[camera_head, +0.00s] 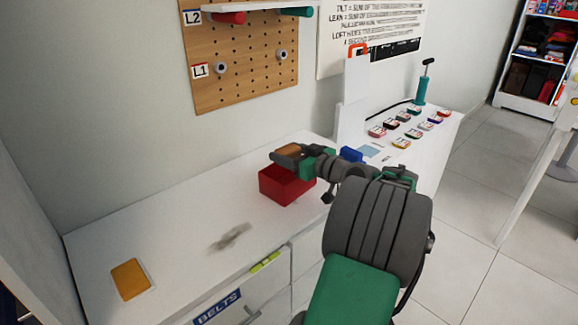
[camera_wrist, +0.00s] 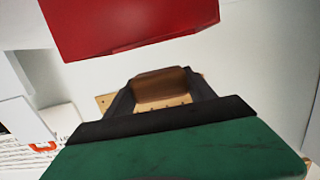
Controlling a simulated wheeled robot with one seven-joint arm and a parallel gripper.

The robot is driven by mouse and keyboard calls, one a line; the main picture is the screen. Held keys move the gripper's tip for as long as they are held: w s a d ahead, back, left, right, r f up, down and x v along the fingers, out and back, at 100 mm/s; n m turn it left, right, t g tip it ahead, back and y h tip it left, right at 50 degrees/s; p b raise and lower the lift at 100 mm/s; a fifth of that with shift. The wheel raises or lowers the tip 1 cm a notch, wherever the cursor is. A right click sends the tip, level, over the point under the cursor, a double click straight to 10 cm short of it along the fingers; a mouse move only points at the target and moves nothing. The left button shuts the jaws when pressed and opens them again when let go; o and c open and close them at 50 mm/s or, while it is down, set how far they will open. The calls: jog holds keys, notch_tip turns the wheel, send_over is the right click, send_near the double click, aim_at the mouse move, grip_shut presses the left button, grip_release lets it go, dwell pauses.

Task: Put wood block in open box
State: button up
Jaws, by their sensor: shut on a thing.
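The brown wood block (camera_head: 288,150) is between the fingers of my gripper (camera_head: 286,155) in the head view. The wrist view shows my gripper (camera_wrist: 162,100) shut on the block (camera_wrist: 165,82), with a finger on each side of it. The red open box (camera_head: 286,187) stands on the white counter. My gripper and the block are over the back part of the box, above its rim. The box (camera_wrist: 130,25) also fills the top of the wrist view. The inside of the box is mostly hidden.
An orange pad (camera_head: 130,279) lies on the counter at the left, with a grey smudge (camera_head: 230,237) nearby. A blue object (camera_head: 351,154) is right of my gripper, and several small coloured pieces (camera_head: 402,143) lie farther right. A pegboard (camera_head: 240,60) hangs behind.

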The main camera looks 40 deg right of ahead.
jog(key=shift+w+d+f, duration=0.25)
jog(key=shift+f, duration=0.15)
notch_tip(320, 180, down, 3)
jog(key=shift+w+d+r, duration=0.15)
jog(key=shift+f, duration=0.35)
jog(key=shift+f+b, duration=0.1)
jog(key=shift+b, duration=0.2)
jog(key=shift+f+b, duration=0.35)
jog(key=shift+b, duration=0.1)
jog(key=shift+f, duration=0.25)
jog(key=o, duration=1)
jog(key=shift+c, duration=0.2)
jog(key=o, duration=0.4)
jog(key=shift+f, duration=0.15)
